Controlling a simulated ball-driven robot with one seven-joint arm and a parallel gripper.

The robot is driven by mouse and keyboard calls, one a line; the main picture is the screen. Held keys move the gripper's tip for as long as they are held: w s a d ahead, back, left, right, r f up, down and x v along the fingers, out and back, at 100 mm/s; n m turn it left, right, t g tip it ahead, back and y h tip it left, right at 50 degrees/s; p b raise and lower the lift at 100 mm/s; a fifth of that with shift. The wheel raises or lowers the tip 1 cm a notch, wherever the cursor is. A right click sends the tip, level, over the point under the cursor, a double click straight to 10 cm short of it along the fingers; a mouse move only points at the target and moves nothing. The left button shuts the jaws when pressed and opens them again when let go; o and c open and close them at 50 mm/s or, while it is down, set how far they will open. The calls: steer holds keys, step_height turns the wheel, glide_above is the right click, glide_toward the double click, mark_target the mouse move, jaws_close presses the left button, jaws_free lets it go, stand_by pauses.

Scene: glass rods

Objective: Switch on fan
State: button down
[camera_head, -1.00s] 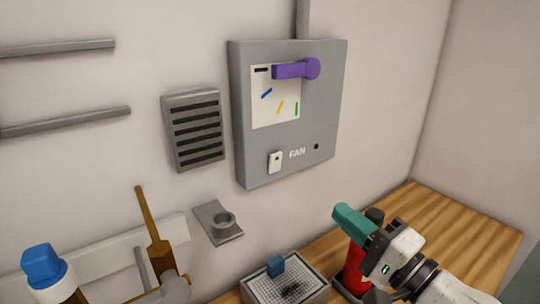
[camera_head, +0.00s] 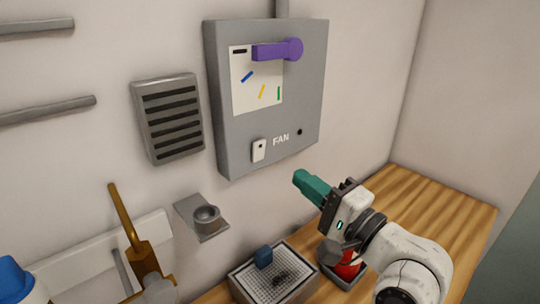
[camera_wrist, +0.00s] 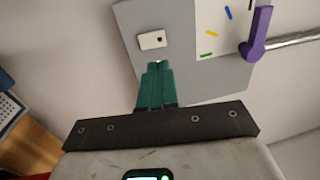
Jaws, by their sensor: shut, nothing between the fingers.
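The fan switch (camera_head: 259,150) is a small white rocker plate with a dark dot, low on a grey wall box (camera_head: 305,85), left of the label FAN (camera_head: 281,140). It also shows in the wrist view (camera_wrist: 152,40), just beyond my fingertips. My gripper (camera_head: 299,176) has green fingers, shut and empty. In the head view it is to the right of and below the switch, with its tips toward the wall. In the wrist view the fingertips (camera_wrist: 158,66) point at the box's lower part, near the switch. I cannot tell the exact gap; no contact is visible.
A purple lever (camera_head: 278,49) and a white card with coloured marks (camera_head: 243,95) are on the box. A vent (camera_head: 170,118) and a small ring bracket (camera_head: 205,215) are left. A mesh-topped box (camera_head: 280,278) and a red object (camera_head: 347,268) stand below my arm.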

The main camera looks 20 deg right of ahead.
mark_target(260, 145)
steer(key=p+x, duration=0.2)
steer(key=x, duration=0.8)
steer(key=shift+r, duration=0.15)
